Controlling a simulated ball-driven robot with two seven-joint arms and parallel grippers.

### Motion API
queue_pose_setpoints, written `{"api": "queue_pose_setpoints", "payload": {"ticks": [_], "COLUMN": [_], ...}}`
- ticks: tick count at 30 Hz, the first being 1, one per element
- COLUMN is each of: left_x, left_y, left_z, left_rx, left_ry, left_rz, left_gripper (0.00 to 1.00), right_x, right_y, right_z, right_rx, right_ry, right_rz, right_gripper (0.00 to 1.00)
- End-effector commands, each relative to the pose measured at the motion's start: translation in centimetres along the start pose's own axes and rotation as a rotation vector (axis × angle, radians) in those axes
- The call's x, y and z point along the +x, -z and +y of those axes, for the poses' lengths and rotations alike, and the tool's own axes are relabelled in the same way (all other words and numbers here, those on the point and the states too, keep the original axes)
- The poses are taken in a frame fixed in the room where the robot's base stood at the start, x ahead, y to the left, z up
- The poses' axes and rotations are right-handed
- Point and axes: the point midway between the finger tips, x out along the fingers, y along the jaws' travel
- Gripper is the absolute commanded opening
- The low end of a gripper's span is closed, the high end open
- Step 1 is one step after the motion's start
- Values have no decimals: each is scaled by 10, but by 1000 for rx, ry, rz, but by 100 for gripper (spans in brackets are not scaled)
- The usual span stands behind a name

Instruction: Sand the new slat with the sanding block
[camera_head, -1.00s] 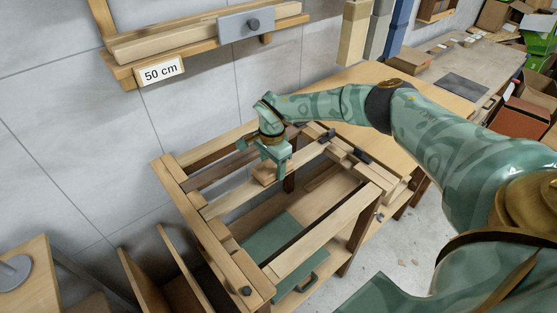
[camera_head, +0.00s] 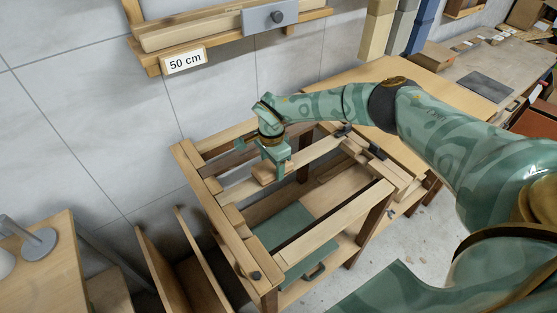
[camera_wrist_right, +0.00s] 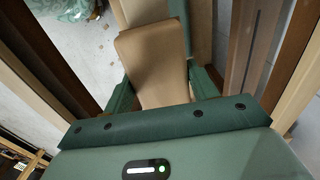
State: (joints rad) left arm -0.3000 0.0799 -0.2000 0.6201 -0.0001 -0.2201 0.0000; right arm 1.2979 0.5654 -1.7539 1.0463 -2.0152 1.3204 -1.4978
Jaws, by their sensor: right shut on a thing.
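My right gripper (camera_head: 277,160) is shut on the sanding block (camera_head: 264,173), a small tan wooden block. The block is at the top of the light wooden slat (camera_head: 236,191), left of the slat's middle in the head view. Whether it presses on the wood is too small to tell. In the right wrist view the block (camera_wrist_right: 152,55) sits between the two green fingers of my right gripper (camera_wrist_right: 163,90) and hides part of what is under it. The slat spans an open wooden bench frame (camera_head: 228,228). My left gripper is not in view.
Other slats cross the frame with open gaps between them, including a front slat (camera_head: 335,222). A green panel (camera_head: 283,228) lies lower inside. Dark clamps or knobs (camera_head: 377,151) stand at the frame's right end. A wall rack with a "50 cm" label (camera_head: 185,61) hangs behind.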

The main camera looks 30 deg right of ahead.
Motion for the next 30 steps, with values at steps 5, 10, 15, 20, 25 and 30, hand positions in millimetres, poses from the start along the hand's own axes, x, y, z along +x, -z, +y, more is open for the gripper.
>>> {"api": "queue_pose_setpoints", "payload": {"ticks": [5,10,15,20,25,30], "left_x": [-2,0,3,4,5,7], "left_y": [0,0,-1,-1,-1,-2], "left_z": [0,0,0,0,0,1], "left_rx": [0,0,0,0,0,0], "left_ry": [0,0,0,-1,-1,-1], "left_rz": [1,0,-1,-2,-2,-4], "left_gripper": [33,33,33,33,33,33], "right_x": [-1,0,1,1,1,0], "right_y": [-6,3,17,25,31,45], "right_z": [0,-1,-1,0,-1,-1], "right_rx": [0,3,3,2,3,5], "right_ry": [1,2,1,1,2,2], "right_rz": [0,1,0,1,2,2], "right_gripper": [26,26,26,26,26,26]}}
